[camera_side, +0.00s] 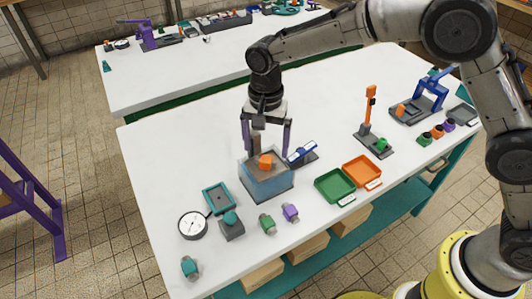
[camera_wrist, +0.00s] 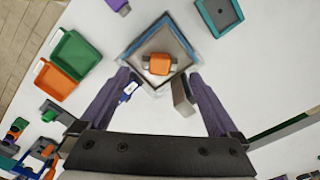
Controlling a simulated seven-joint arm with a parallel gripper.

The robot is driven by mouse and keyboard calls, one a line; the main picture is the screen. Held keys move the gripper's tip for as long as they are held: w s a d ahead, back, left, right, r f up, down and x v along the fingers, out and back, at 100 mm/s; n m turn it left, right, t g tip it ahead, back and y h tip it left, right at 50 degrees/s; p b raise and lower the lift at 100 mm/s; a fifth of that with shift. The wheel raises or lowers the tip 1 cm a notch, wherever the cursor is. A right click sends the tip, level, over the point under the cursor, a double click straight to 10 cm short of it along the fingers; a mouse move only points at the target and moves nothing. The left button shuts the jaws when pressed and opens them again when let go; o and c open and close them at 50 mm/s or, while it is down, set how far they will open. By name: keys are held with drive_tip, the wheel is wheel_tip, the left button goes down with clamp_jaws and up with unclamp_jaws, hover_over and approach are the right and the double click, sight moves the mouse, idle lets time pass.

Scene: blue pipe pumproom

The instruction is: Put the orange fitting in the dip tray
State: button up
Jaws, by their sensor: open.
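The orange fitting (camera_side: 265,161) sits within the rim of a square, blue-walled open tray (camera_side: 267,186), which looks like the dip tray. In the wrist view the fitting (camera_wrist: 158,64) is near the middle of the tray, inside its rim (camera_wrist: 132,49), with grey-brown ends at its sides. How deep it sits is hard to tell. My gripper (camera_side: 267,150) is open above the tray, its purple fingers apart and pointing down. In the wrist view the gripper (camera_wrist: 157,76) has nothing between its fingers, and the fitting lies just beyond the tips.
A brownish upright slab (camera_wrist: 183,97) stands at the tray's near edge, close to one finger. A blue-and-white item (camera_side: 301,152) is right of the tray. Green (camera_side: 334,186) and orange (camera_side: 361,171) bins stand farther right. Green and purple fittings (camera_side: 290,212) lie in front. The table's back left is clear.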

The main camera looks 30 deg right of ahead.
sight(266, 159)
wheel_tip(266, 159, up, 8)
drive_tip(key=shift+r, duration=0.15)
drive_tip(key=s+d+r+n+t, duration=0.2)
drive_tip(key=s+d+r, duration=0.3)
drive_tip(key=s+d, duration=0.25)
drive_tip(key=s+d+r+n+t, duration=0.1)
drive_tip(key=s+d+r+n, duration=0.1)
drive_tip(key=s+d+r, duration=0.5)
drive_tip(key=s+d+f+n+t, duration=0.1)
drive_tip(key=s+d+f+n, duration=0.1)
drive_tip(key=s, duration=0.5)
drive_tip(key=s+d+f+n+t, duration=0.1)
drive_tip(key=s+d+f+n, duration=0.2)
drive_tip(key=s+d, duration=0.3)
drive_tip(key=shift+s+d+f+t, duration=0.3)
drive_tip(key=shift+s+f, duration=0.2)
drive_tip(key=shift+s, duration=0.45)
